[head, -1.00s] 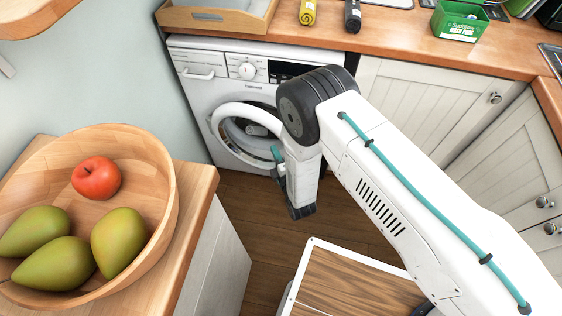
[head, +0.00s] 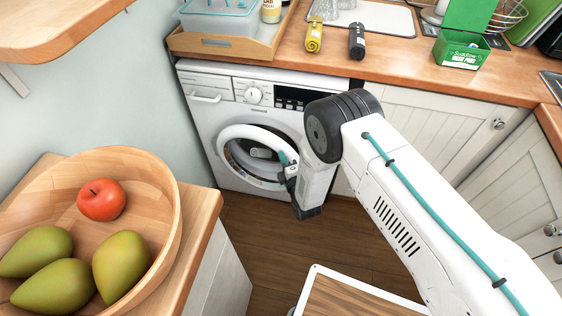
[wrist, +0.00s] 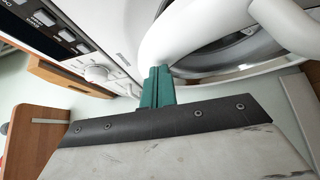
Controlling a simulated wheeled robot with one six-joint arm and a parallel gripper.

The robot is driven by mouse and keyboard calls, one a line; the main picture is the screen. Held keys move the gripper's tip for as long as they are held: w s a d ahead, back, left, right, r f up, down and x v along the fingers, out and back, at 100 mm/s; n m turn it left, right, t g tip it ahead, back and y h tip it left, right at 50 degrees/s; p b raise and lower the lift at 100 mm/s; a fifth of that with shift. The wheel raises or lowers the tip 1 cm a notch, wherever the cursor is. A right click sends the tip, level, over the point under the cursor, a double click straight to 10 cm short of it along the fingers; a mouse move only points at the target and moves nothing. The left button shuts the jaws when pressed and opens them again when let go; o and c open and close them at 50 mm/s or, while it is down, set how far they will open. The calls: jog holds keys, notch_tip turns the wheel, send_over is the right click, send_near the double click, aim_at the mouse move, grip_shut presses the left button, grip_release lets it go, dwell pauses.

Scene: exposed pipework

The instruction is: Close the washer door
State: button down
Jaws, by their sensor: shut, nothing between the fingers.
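The white washer (head: 205,112) stands under the wooden counter, with its knob and dark display on top. My gripper (head: 284,158) is at the right side of the door ring, partly hidden by my arm. In the wrist view, my teal fingers (wrist: 157,88) are shut and empty. They lie against or very close to the door's white ring (wrist: 195,30); contact is unclear.
A wooden bowl (head: 165,215) with an apple and pears sits on a counter at the left. White cabinets (head: 440,120) stand right of the washer. The brown floor (head: 245,215) in front of the washer is clear. A wooden tray (head: 225,46) rests above it.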

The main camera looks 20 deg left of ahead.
jog(key=w, duration=0.5)
jog(key=shift+w+d, duration=0.25)
jog(key=shift+w, duration=0.15)
jog(key=shift+w+r, duration=0.3)
jog(key=shift+w, duration=0.2)
jog(key=shift+s+d, duration=0.1)
jog(key=shift+s, duration=0.05)
jog(key=s, duration=0.2)
jog(key=s+d, duration=0.1)
jog(key=s, duration=0.1)
jog(key=s+d, duration=0.1)
jog(key=s, duration=0.1)
jog(key=shift+s+f, duration=0.15)
jog(key=shift+f, duration=0.15)
send_near(291, 149)
jog(key=s+d, duration=0.1)
jog(key=s+r, duration=0.1)
jog(key=s, duration=0.1)
jog(key=shift+s+d+r, duration=0.1)
jog(key=shift+d+r, duration=0.1)
jog(key=shift+d, duration=0.2)
